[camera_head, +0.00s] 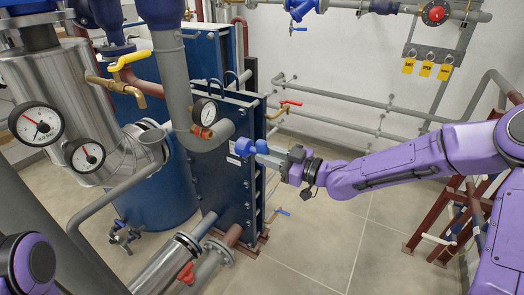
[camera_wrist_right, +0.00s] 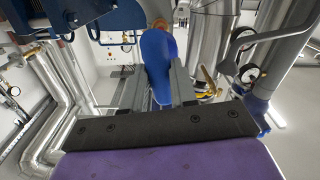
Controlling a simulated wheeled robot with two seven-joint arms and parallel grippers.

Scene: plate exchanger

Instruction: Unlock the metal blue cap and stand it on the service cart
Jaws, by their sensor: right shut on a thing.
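The blue cap (camera_head: 243,147) is in front of the dark blue exchanger plate (camera_head: 228,185), below and right of a pressure gauge. My right gripper (camera_head: 268,156) reaches it from the right and is shut on it. In the right wrist view the blue cap (camera_wrist_right: 157,62) stands between the two grey fingers of the right gripper (camera_wrist_right: 160,92). A brownish part shows at its far end. I cannot tell whether the cap is still seated on the exchanger. My left gripper is out of view; only a purple part of my arm shows at lower left. I cannot make out a service cart.
A gauge (camera_head: 205,112) and a thick grey pipe (camera_head: 172,75) are close to the cap. A red-handled valve (camera_head: 287,104) sits behind. A steel tank (camera_head: 45,85) with gauges stands left. A reddish-brown frame (camera_head: 425,220) is at right. The floor (camera_head: 325,245) below my right arm is clear.

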